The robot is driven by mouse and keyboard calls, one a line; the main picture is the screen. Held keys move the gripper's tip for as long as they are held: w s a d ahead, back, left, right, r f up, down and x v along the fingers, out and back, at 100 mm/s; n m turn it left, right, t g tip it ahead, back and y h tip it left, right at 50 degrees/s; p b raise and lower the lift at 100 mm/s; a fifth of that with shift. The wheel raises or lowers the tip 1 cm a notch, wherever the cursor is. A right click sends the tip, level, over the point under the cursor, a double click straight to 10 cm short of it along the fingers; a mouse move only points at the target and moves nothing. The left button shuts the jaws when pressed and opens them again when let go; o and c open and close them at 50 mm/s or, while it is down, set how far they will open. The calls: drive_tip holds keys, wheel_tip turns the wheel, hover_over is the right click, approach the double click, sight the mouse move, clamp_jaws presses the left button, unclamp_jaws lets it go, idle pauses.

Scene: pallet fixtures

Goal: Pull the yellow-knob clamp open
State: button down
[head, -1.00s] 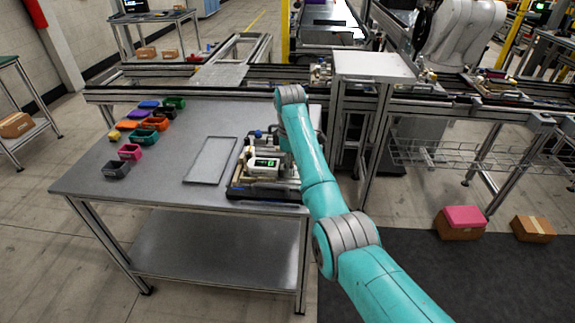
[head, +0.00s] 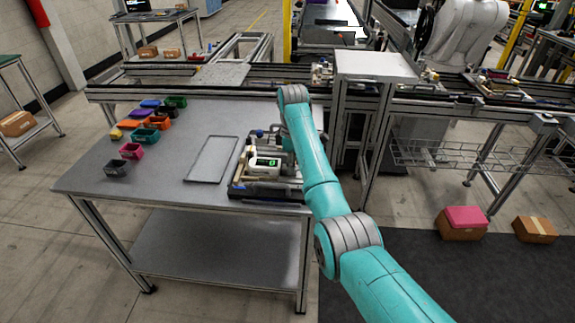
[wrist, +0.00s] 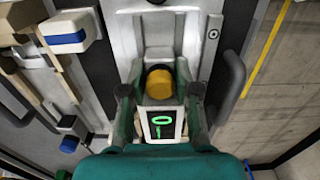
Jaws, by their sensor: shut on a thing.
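The yellow knob (wrist: 160,83) of the clamp shows in the wrist view, between the two dark fingers of my gripper (wrist: 160,76). My gripper is shut on it, with one finger on each side. A grey metal clamp body (wrist: 158,30) lies beyond the knob. In the head view, the pallet fixture (head: 236,190) is at the right end of the grey table. My arm hides part of it, and the yellow knob cannot be made out there.
A small display (wrist: 162,125) with a green figure sits below the knob. A white block with a blue face (wrist: 68,34) lies to the left, and a dark curved handle (wrist: 232,90) to the right. A flat grey tray (head: 212,160) and several coloured bins (head: 131,151) share the table (head: 110,187).

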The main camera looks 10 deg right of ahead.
drive_tip(key=shift+s+d, duration=0.2)
drive_tip(key=shift+d, duration=0.35)
drive_tip(key=shift+s+d, duration=0.15)
drive_tip(key=shift+d, duration=0.55)
drive_tip(key=c, duration=1)
unclamp_jaws()
